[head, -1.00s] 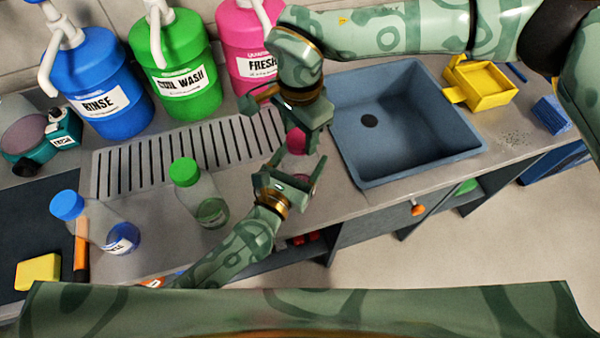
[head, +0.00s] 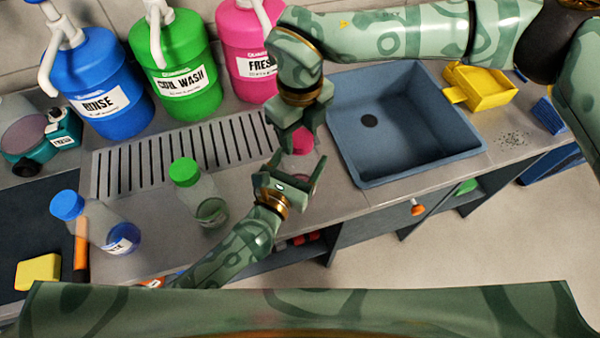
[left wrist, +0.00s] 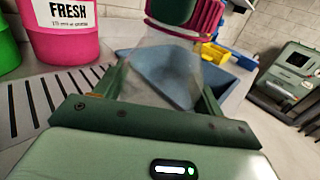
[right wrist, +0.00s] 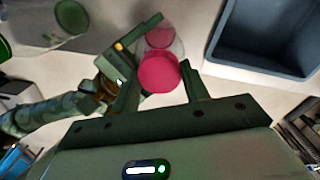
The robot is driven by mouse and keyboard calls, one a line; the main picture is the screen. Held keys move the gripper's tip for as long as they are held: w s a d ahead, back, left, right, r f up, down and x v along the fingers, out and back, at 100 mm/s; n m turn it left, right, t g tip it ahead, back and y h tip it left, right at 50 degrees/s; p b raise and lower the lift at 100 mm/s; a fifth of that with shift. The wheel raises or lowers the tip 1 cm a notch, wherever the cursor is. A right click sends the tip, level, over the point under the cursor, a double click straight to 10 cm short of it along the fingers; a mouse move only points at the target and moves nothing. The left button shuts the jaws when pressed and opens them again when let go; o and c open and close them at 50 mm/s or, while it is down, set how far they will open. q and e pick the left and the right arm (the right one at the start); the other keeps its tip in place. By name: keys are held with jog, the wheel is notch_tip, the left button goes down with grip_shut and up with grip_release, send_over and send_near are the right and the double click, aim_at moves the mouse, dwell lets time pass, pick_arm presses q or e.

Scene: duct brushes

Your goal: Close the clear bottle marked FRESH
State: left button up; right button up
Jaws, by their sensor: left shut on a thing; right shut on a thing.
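The clear bottle (left wrist: 165,75) stands between the fingers of my left gripper (head: 288,180), which is shut on it, in the left wrist view. A pink ribbed cap (left wrist: 208,18) is at the bottle's top there; I cannot tell whether it is fully seated. My right gripper (head: 302,122) is above the bottle and shut on the pink cap, which shows between its fingertips in the right wrist view (right wrist: 158,74). In the head view the cap (head: 302,141) shows just below the right gripper. The bottle's label is not visible.
Blue RINSE (head: 97,90), green COIL WASH (head: 177,70) and pink FRESH (head: 245,50) dispensers stand at the back. A green-capped bottle (head: 208,205) and a blue-capped bottle (head: 115,235) stand to the left. A blue-grey sink (head: 415,135) lies right of the grippers.

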jog(key=o, duration=1.1)
jog(key=shift+r, duration=0.1)
jog(key=shift+r, duration=2.2)
jog(key=shift+c, duration=0.6)
